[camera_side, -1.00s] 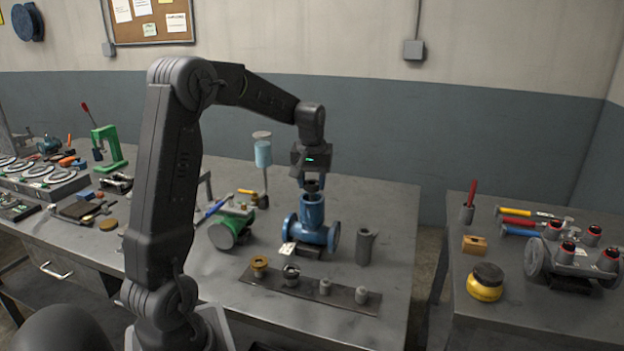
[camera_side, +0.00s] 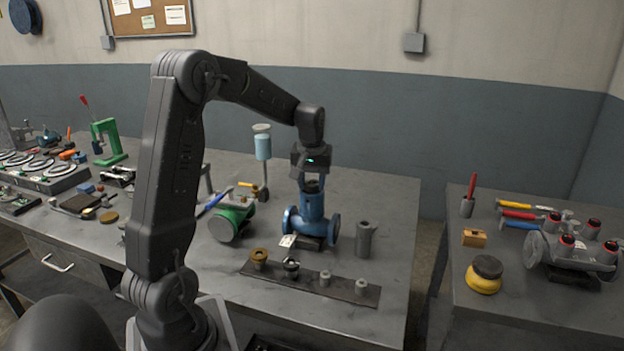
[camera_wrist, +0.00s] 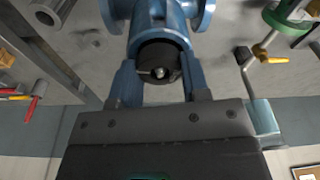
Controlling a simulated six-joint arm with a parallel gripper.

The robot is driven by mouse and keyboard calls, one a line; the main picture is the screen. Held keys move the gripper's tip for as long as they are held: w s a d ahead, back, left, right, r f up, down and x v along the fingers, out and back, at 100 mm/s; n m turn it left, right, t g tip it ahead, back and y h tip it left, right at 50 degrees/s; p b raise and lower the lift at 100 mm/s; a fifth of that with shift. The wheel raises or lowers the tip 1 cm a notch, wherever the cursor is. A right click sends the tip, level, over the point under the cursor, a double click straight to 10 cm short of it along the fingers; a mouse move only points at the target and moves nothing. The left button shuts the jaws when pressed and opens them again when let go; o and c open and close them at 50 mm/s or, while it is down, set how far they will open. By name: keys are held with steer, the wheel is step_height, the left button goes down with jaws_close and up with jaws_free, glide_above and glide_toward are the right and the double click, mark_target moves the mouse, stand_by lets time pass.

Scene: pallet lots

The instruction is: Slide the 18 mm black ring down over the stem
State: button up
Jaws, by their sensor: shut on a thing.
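The blue valve body (camera_side: 312,212) stands upright on the bench, its flanges left and right. My gripper (camera_side: 312,188) points down at the top of its neck. In the wrist view my gripper (camera_wrist: 158,78) is shut on the black ring (camera_wrist: 147,52), one blue-grey finger on each side. The round metal tip of the stem (camera_wrist: 160,73) shows inside the ring's opening, so the ring is around or directly over the stem. The ring sits at the mouth of the valve neck; how deep it reaches is hidden. In the side view the ring is a small dark shape between the fingers.
A dark strip (camera_side: 333,287) with several small fittings lies in front of the valve. A grey cylinder (camera_side: 365,240) stands right of it and a green valve (camera_side: 230,222) left. A blue-topped post (camera_side: 263,148) rises behind.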

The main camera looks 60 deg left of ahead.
steer(key=o, duration=1)
steer(key=shift+o, duration=0.3)
steer(key=o, duration=0.3)
steer(key=shift+r, duration=0.1)
steer(key=shift+r, duration=3.4)
